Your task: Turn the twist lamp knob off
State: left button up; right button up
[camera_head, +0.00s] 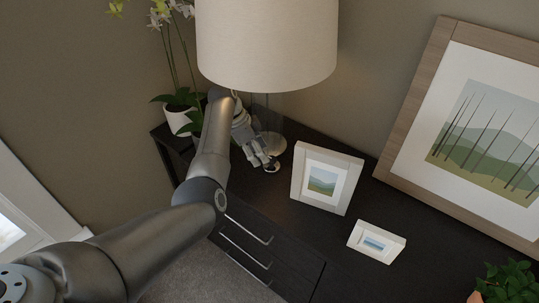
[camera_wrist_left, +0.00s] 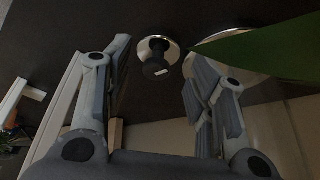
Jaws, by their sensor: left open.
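The twist knob (camera_wrist_left: 155,68) is a small dark knob on a round shiny base, lying on the dark cabinet top. It also shows in the head view (camera_head: 272,165), at the front of the lamp's foot. The lamp has a cream drum shade (camera_head: 266,42) and a clear stem above a round base (camera_head: 274,143). My left gripper (camera_head: 264,160) is open and points down at the knob. In the left wrist view, its two fingers (camera_wrist_left: 156,58) stand on either side of the knob, with gaps showing on both sides. My right gripper is in neither view.
Potted orchids (camera_head: 178,118) stand left of the lamp, and a green leaf (camera_wrist_left: 265,52) crosses the wrist view. A white photo frame (camera_head: 325,178), a smaller frame (camera_head: 376,241) and a large leaning picture (camera_head: 425,80) are to the right. The dark cabinet (camera_head: 270,215) has drawers with metal handles.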

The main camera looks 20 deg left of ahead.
aim_at(271, 159)
pick_arm(q)
jog(key=d+f, duration=0.1)
jog(key=w+d, duration=0.1)
jog(key=d, duration=0.1)
jog(key=shift+w+f, duration=0.1)
jog(key=shift+f, duration=0.25)
jog(key=shift+w+d+f+b, duration=0.15)
jog(key=shift+f+b, duration=0.15)
jog(key=shift+f, duration=0.25)
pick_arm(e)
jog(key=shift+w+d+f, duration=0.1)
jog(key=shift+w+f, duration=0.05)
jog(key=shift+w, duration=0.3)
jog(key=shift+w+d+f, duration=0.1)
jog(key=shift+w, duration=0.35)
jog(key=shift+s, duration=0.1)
